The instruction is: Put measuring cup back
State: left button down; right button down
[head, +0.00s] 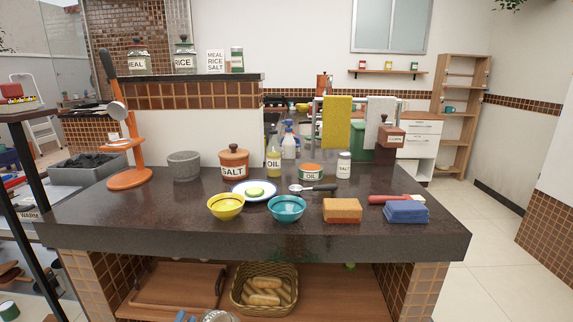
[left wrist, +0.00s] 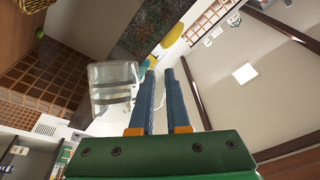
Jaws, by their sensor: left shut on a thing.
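The measuring cup is a clear, see-through vessel (left wrist: 112,88) beside my left gripper's fingers in the left wrist view. Its rim shows at the bottom edge of the head view (head: 220,317), in front of the counter and below its top. My left gripper (left wrist: 163,75) has blue fingers close together, shut on the cup, seemingly at its handle. The grip point itself is partly hidden. In the head view only a bit of its blue fingers (head: 185,316) shows. My right gripper is in neither view.
The dark counter (head: 130,215) holds a yellow bowl (head: 226,206), a teal bowl (head: 286,208), a plate, sponges, jars and a grey mortar (head: 184,166). Below it, a wooden shelf (head: 335,300) bears a bread basket (head: 265,288) and a cutting board (head: 178,285). The counter's left front is clear.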

pick_arm(q)
jog(key=s+d+m+g+h, duration=0.15)
jog(key=s+d+h, duration=0.25)
jog(key=s, duration=0.4)
jog(key=s+d+m+g+h, duration=0.1)
jog(key=s+d+m+h, duration=0.3)
jog(key=s, duration=0.3)
jog(key=w+a+r+n+t+y, duration=0.1)
jog(key=w+a+n+t+y, duration=0.25)
jog(key=n+y, duration=0.55)
notch_tip(320, 180, up, 10)
jog(key=m+y+p, duration=0.1)
jog(key=y+p, duration=0.1)
jog(key=p, duration=0.7)
jog(key=shift+s+a+f+m+g, duration=0.15)
jog(key=shift+s+a+m+g, duration=0.05)
jog(key=shift+a+m+g, duration=0.2)
